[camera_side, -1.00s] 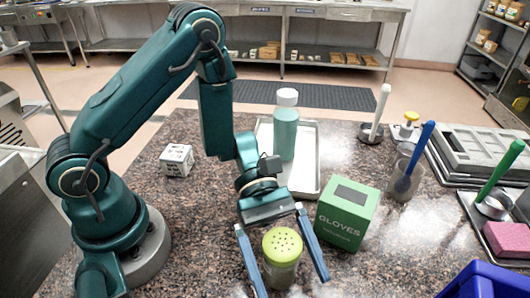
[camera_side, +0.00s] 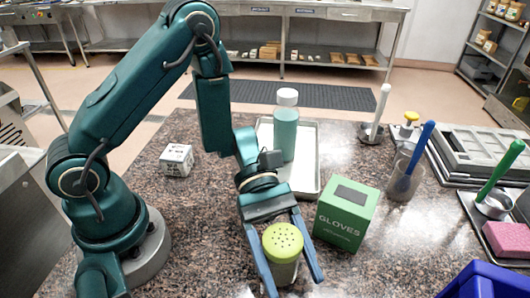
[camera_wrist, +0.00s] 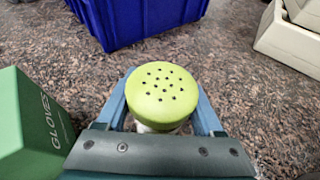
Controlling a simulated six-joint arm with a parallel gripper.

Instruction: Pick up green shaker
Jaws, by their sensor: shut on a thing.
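The green shaker (camera_side: 283,243) has a lime-green lid with dark holes and a pale, see-through body. It stands upright near the front of the speckled counter. My gripper (camera_side: 294,282) has its blue fingers shut on the shaker, one on each side. In the wrist view the shaker's lid (camera_wrist: 161,95) fills the space between the fingers of my gripper (camera_wrist: 162,100), and most of its body is hidden beneath the lid.
A green gloves box (camera_side: 346,214) stands close to the right of the shaker. A teal bottle (camera_side: 286,130) stands on a metal tray (camera_side: 309,180) behind. A blue bin (camera_side: 487,282) is at the front right.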

